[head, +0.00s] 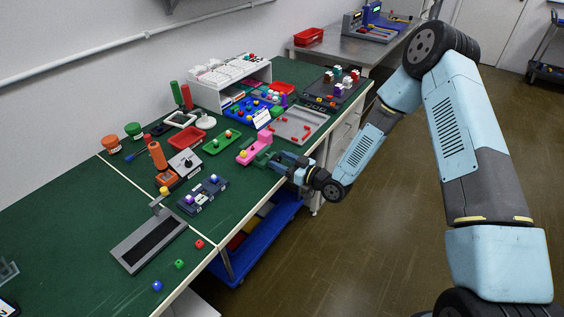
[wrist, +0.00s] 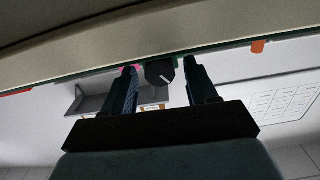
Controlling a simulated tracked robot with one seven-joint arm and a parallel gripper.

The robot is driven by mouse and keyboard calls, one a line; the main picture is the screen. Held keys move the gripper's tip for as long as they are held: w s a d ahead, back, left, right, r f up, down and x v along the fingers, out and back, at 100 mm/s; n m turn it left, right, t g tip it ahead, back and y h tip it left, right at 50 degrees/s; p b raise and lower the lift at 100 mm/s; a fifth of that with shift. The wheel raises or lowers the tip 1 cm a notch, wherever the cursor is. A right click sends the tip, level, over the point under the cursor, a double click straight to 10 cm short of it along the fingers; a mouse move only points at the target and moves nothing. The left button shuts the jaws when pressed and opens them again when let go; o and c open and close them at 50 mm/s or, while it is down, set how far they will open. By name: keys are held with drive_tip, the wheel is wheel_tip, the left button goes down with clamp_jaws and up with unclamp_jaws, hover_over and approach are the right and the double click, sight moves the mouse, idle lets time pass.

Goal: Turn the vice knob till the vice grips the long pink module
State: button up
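The long pink module (head: 255,147) sits in the green vice (head: 262,159) near the front edge of the green bench. A sliver of pink also shows behind a finger in the wrist view. The dark round vice knob (wrist: 159,74), with a white mark line, shows in the wrist view between my two fingers. My gripper (head: 275,160) reaches in from the right at the bench edge. In the wrist view my gripper (wrist: 161,72) is open, with a gap on each side of the knob. The head view does not show whether the jaws touch the module.
A green tray (head: 222,141) lies left of the vice, and a grey tray (head: 303,124) with red pieces lies behind it. A blue cart (head: 262,236) is under the bench. The floor to the right is open.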

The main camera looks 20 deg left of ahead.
drive_tip(key=c, duration=1)
drive_tip(key=shift+o, duration=0.2)
drive_tip(key=m, duration=0.3)
drive_tip(key=shift+w+m, duration=0.1)
drive_tip(key=shift+m, duration=2.3)
drive_tip(key=shift+w, duration=0.1)
drive_tip(key=o, duration=1)
drive_tip(key=shift+d, duration=0.1)
drive_tip(key=shift+o, duration=0.2)
